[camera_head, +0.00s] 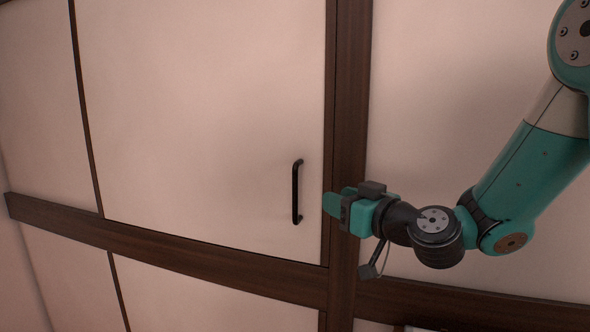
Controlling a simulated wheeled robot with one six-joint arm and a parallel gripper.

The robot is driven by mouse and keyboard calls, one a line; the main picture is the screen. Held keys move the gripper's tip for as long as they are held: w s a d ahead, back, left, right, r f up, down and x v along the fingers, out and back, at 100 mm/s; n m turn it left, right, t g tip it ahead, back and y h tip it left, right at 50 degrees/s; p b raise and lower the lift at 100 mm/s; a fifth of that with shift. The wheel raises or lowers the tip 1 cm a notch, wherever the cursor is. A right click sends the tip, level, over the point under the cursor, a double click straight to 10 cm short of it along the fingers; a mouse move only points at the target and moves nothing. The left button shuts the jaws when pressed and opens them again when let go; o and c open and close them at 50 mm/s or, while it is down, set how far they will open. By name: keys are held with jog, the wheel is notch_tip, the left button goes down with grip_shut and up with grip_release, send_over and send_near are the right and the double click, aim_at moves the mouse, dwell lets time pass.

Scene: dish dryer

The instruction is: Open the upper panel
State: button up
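The upper panel (200,110) is a large pale door in a dark wood frame, and it looks closed. Its black vertical bar handle (297,191) is near the lower right edge of the panel. My gripper (331,204) is just right of the handle in the picture, in front of the dark upright. It points left, apart from the handle, with nothing visible in it. The fingers are seen side-on and overlap, so the gap between them does not show.
A dark upright (348,120) runs along the panel's right side, and a dark rail (200,252) runs below it. Pale lower panels (205,297) lie under the rail. Another pale surface (450,80) is behind my arm at the right.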

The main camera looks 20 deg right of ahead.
aim_at(297, 183)
jog(key=p+x, duration=0.8)
jog(key=x, duration=0.5)
jog(key=shift+w+a+r, duration=0.1)
jog(key=shift+a, duration=0.05)
jog(key=shift+w+a+p, duration=0.1)
jog(key=shift+w+p, duration=0.3)
jog(key=shift+w, duration=0.05)
grip_shut()
